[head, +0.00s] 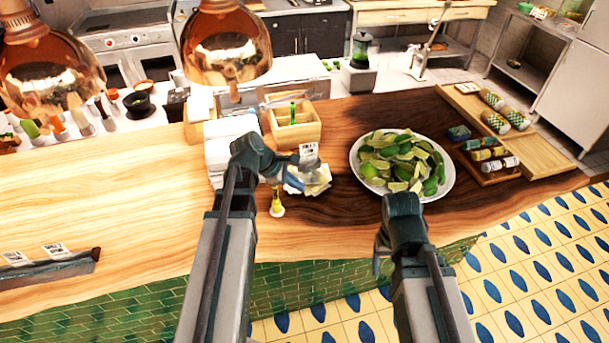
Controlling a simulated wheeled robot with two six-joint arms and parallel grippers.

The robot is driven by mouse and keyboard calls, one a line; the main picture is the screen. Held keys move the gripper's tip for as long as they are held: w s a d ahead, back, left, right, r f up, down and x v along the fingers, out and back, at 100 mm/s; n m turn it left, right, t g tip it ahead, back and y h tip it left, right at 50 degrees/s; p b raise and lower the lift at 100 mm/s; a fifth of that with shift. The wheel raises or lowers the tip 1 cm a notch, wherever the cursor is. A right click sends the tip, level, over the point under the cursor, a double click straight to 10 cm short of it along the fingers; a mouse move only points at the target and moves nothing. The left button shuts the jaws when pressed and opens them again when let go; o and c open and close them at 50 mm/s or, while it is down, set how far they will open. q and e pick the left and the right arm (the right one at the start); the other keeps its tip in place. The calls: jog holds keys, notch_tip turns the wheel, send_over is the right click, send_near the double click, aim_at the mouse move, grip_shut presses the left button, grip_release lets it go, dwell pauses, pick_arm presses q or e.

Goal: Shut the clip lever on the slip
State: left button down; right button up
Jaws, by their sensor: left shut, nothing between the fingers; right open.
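A small white printed slip (308,152) stands upright near the middle of the counter, just beyond my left gripper (293,181). The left gripper is shut and empty, beside pale folded papers or cloths (317,180). Its fingers are partly lost against these. I cannot make out the clip lever or how it stands; the foot of the slip is hidden behind the gripper. My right gripper (381,255) is open and empty over the counter's front edge, below the plate. Two more slips (54,250) show at a dark rail (48,271) on the far left.
A white plate (447,188) of lime pieces stands right of the slip. A wooden box (309,131) and a white stack (226,130) are behind. A small yellow bottle-like thing (277,204) stands close to my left arm. Copper lamps (226,45) hang above. The left counter is mostly clear.

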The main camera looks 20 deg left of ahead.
aim_at(312, 173)
pick_arm(q)
jog(key=a+n, duration=0.1)
jog(key=w+a+r+n+t, duration=0.1)
jog(key=a, duration=0.1)
jog(key=a+r+n, duration=0.1)
jog(key=shift+w+a+r+n+t, duration=0.2)
jog(key=shift+w+n+t, duration=0.1)
jog(key=shift+n, duration=0.1)
jog(key=b+x, duration=0.6)
jog(key=x, duration=0.2)
jog(key=shift+d+f, duration=0.25)
jog(key=shift+f, duration=0.05)
jog(key=shift+w+d+f+b, duration=0.35)
jog(key=shift+w+f+b, duration=0.1)
jog(key=shift+b, duration=0.15)
